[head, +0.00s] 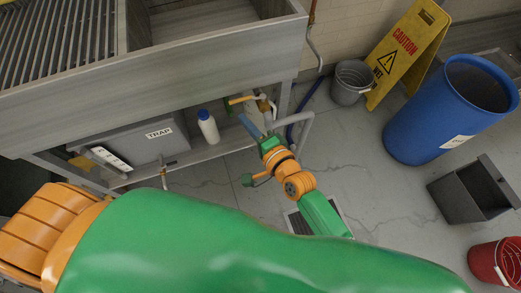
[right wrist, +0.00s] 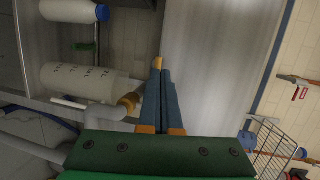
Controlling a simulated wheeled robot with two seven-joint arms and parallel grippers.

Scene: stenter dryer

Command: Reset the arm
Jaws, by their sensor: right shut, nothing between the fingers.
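My right arm's green and orange wrist reaches up through the middle of the head view, with my right gripper (head: 249,124) at its end. The blue fingers point at the space under the sink front, near a brass pipe fitting (head: 263,106). In the right wrist view the gripper (right wrist: 158,68) shows its blue fingers pressed together with orange tips, with nothing between them. The fitting (right wrist: 130,102) is left of the fingers there; I cannot tell if they touch. A green arm link of mine covers the bottom of the head view. My left gripper is not in view.
The metal sink (head: 200,72) stands above a lower shelf holding a grey trap box (head: 135,145) and a white bottle (head: 208,128). A grey bucket (head: 351,84), yellow caution sign (head: 404,50), blue barrel (head: 425,115), grey bin (head: 460,195) and red bucket (head: 492,262) stand right.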

